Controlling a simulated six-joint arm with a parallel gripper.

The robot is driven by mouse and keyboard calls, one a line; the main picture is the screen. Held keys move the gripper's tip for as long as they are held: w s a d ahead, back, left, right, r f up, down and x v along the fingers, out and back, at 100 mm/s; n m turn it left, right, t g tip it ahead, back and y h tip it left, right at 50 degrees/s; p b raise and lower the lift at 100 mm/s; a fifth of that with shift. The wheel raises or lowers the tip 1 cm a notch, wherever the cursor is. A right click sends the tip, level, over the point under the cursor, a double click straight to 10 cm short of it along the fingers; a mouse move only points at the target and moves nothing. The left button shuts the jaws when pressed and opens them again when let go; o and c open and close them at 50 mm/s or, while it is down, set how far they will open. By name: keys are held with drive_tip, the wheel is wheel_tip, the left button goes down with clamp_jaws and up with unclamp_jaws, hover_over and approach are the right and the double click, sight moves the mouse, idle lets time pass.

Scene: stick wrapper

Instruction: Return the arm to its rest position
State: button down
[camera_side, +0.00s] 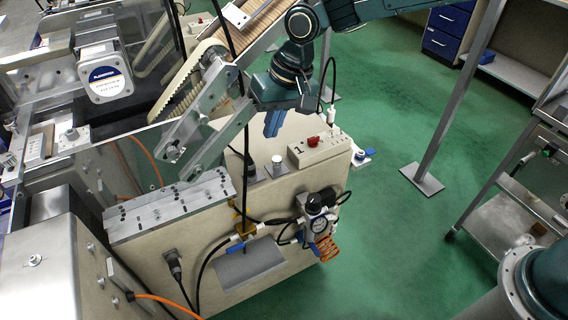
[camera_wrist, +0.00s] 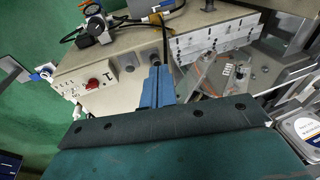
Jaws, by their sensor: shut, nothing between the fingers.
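My gripper (camera_side: 274,123) hangs at the end of my teal arm in the side view, pointing down above the beige machine body (camera_side: 225,235), left of the control box. Its blue fingers are shut with nothing between them. In the wrist view the gripper (camera_wrist: 158,72) shows as two blue fingers side by side, over the light top of the machine body. In the side view it looks apart from the machine top, though the exact gap is hard to judge.
A control box with a red switch (camera_side: 313,141) and a white-topped post (camera_side: 277,161) stand near my gripper. A belt conveyor (camera_side: 190,76) and metal brackets (camera_side: 186,135) are to its left. Green floor (camera_side: 385,120) lies open to the right, with a metal frame post (camera_side: 455,110) beyond.

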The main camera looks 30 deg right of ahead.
drive_tip(key=s+d+r+t, duration=0.1)
drive_tip(key=s+d+r, duration=0.55)
drive_tip(key=d, duration=0.25)
drive_tip(key=s+d+r+t, duration=0.1)
drive_tip(key=s+d+r, duration=0.5)
drive_tip(key=d+r, duration=0.15)
drive_tip(key=s+d+f+t+h, duration=0.1)
drive_tip(key=s+d, duration=0.4)
drive_tip(key=s, duration=0.4)
drive_tip(key=s+d+f+h, duration=0.1)
drive_tip(key=s+d, duration=0.5)
drive_tip(key=s, duration=0.2)
drive_tip(key=shift+s+f+t+h, duration=0.15)
drive_tip(key=shift+s+t+h, duration=0.15)
drive_tip(key=shift+s+t, duration=0.1)
